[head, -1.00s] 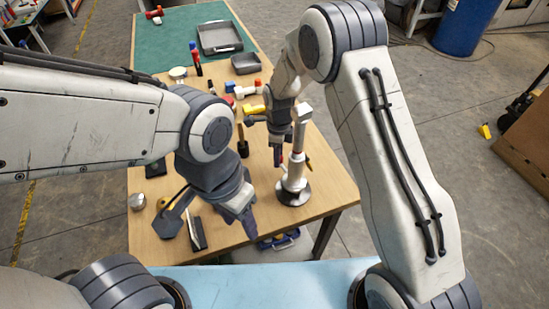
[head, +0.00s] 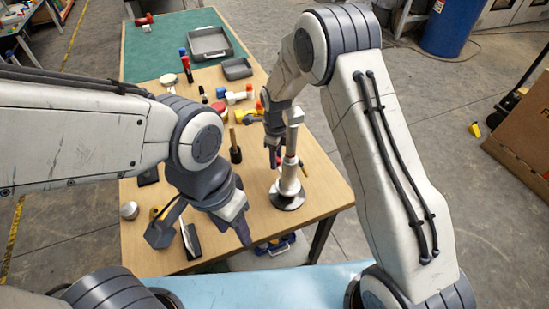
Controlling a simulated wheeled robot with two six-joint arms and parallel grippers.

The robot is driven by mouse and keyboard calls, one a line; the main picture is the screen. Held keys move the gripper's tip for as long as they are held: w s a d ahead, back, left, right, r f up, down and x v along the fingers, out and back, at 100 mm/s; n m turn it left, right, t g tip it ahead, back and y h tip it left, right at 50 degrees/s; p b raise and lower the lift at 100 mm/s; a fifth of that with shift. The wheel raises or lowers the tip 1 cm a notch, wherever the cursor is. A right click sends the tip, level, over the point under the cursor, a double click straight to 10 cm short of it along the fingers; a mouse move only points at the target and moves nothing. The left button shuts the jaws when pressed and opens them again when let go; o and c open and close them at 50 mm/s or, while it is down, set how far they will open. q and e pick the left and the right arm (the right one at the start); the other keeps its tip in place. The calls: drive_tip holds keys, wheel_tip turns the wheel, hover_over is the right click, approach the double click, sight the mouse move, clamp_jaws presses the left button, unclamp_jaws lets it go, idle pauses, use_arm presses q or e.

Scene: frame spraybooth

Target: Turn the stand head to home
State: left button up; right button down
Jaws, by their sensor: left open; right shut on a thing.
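The silver stand (head: 289,183) stands upright on its round dark base at the right side of the wooden table. Its blocky metal head (head: 295,117) is on top, partly covered by my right arm. My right gripper (head: 273,155) points down just left of the stand's post and is shut on the stand head; the grip itself is mostly hidden behind the dark gripper body. My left gripper (head: 247,238) is open and empty above the table's near edge, left of and nearer than the stand. The stand's markings are too small to read.
Grey trays (head: 209,42) sit on the green mat (head: 165,40). A black block (head: 191,242) and a silver knob (head: 129,210) are near the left gripper.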

drive_tip(key=shift+d, duration=0.3)
drive_tip(key=c, duration=0.7)
unclamp_jaws()
drive_tip(key=shift+o, duration=0.5)
drive_tip(key=shift+a, duration=0.1)
drive_tip(key=shift+r, duration=0.2)
wheel_tip(320, 180, up, 10)
drive_tip(key=b, duration=0.2)
drive_tip(key=shift+r, duration=0.1)
